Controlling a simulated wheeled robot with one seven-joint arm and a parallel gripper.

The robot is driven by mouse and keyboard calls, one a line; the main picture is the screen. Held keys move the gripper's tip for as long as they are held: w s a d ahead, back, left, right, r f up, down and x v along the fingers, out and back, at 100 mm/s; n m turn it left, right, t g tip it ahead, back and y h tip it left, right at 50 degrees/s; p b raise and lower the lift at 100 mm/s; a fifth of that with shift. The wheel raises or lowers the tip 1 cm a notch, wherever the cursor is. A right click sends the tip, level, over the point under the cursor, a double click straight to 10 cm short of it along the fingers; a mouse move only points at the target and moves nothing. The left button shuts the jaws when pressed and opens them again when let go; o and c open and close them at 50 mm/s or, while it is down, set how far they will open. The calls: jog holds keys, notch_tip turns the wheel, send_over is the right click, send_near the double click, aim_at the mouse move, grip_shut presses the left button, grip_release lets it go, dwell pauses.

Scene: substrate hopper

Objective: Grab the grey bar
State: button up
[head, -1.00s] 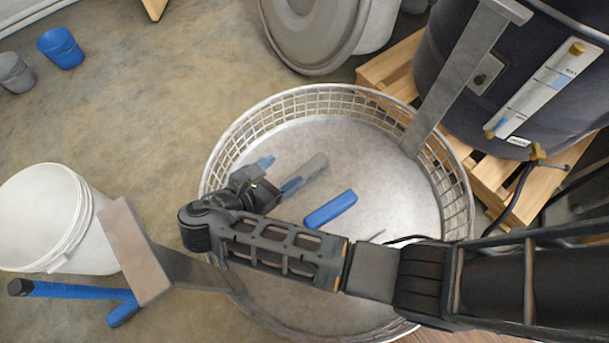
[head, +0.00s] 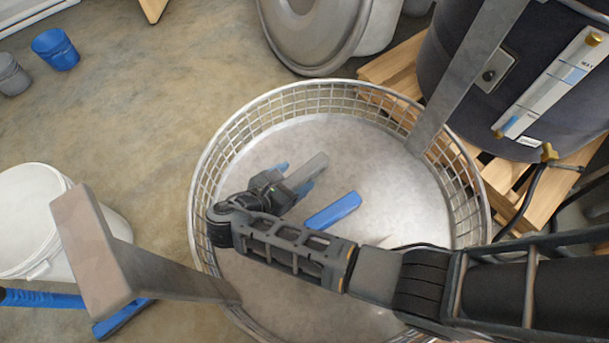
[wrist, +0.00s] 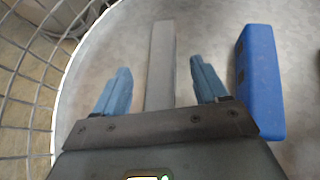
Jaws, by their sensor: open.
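The grey bar (wrist: 161,60) lies on the floor of the round wire-walled basket (head: 375,215). In the wrist view it runs lengthwise between the two blue fingers of my gripper (wrist: 160,85), with a gap on each side. My gripper is open, and its near edge hides the bar's lower end. In the head view the grey bar (head: 308,170) shows just beyond my gripper (head: 294,182), partly hidden by it. Whether the fingertips are level with the bar or above it I cannot tell.
A blue block (head: 333,211) lies just right of the grey bar; it also shows in the wrist view (wrist: 260,80). The basket's wire wall (wrist: 35,75) is close on the left. A white bucket (head: 40,225) stands outside the basket. The basket's right side is mostly clear.

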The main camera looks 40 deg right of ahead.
aim_at(304, 175)
jog(key=shift+x, duration=1.25)
jog(key=shift+c, duration=0.5)
jog(key=c, duration=1.1)
jog(key=shift+r, duration=0.1)
jog(key=shift+c, duration=0.2)
